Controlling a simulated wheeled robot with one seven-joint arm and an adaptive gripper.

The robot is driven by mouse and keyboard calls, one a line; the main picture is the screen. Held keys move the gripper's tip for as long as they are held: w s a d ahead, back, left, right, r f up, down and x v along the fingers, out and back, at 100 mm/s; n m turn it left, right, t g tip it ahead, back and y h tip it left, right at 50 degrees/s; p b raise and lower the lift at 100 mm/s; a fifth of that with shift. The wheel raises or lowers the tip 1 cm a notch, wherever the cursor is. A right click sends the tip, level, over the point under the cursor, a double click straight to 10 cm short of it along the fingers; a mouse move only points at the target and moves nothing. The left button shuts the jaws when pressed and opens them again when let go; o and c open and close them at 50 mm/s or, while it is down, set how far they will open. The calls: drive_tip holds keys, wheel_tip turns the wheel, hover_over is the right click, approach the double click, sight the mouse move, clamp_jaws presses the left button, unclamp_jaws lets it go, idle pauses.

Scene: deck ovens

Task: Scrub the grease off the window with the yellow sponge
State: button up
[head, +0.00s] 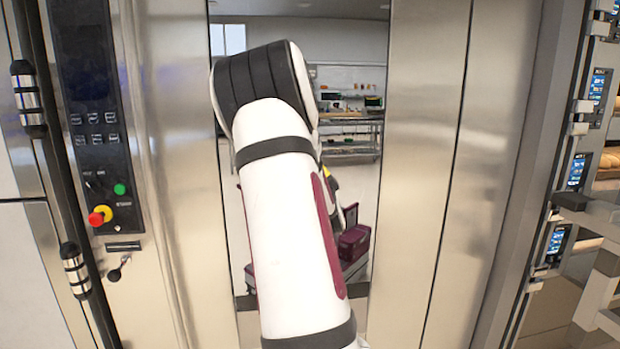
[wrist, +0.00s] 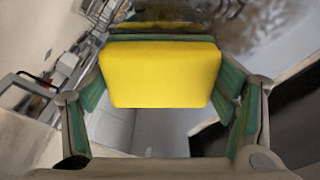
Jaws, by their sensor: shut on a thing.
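The yellow sponge (wrist: 160,72) is between the green-padded fingers of my gripper (wrist: 162,92), which is shut on it. The window (head: 352,172) is a tall glass panel in the steel oven front, partly covered by my white arm. In the head view my arm hides the gripper and most of the sponge; a small bit of yellow shows beside the arm. In the wrist view a grey-brown mottled smear (wrist: 262,38) is at the upper right, beyond the sponge. A dim yellow-brown patch shows just above the sponge, like its reflection. I cannot tell whether the sponge touches the glass.
A dark control panel (head: 90,110) with a red and yellow knob (head: 100,214) is left of the window. Racks with bread (head: 608,160) stand at the right. The glass shows shelves and a bright room.

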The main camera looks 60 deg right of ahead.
drive_tip(key=shift+s+d, duration=0.25)
drive_tip(key=shift+s, duration=0.05)
drive_tip(key=shift+b, duration=0.3)
drive_tip(key=shift+w+a+b, duration=0.9)
drive_tip(key=shift+w+a, duration=0.35)
drive_tip(key=shift+w, duration=0.05)
drive_tip(key=shift+w+a+b, duration=2.9)
drive_tip(key=shift+w+a, duration=0.35)
drive_tip(key=shift+w, duration=0.75)
drive_tip(key=shift+s+d+r+b, duration=0.45)
drive_tip(key=shift+s+d+b, duration=0.2)
drive_tip(key=shift+s+d, duration=0.4)
drive_tip(key=shift+s+d+r+b, duration=0.55)
drive_tip(key=shift+s+d, duration=0.35)
drive_tip(key=shift+s, duration=0.25)
drive_tip(key=shift+s+d+r+b, duration=0.4)
drive_tip(key=shift+s+d+b, duration=0.3)
drive_tip(key=shift+s+d, duration=1.15)
drive_tip(key=shift+s, duration=0.25)
drive_tip(key=shift+s+d, duration=0.75)
drive_tip(key=shift+s, duration=0.25)
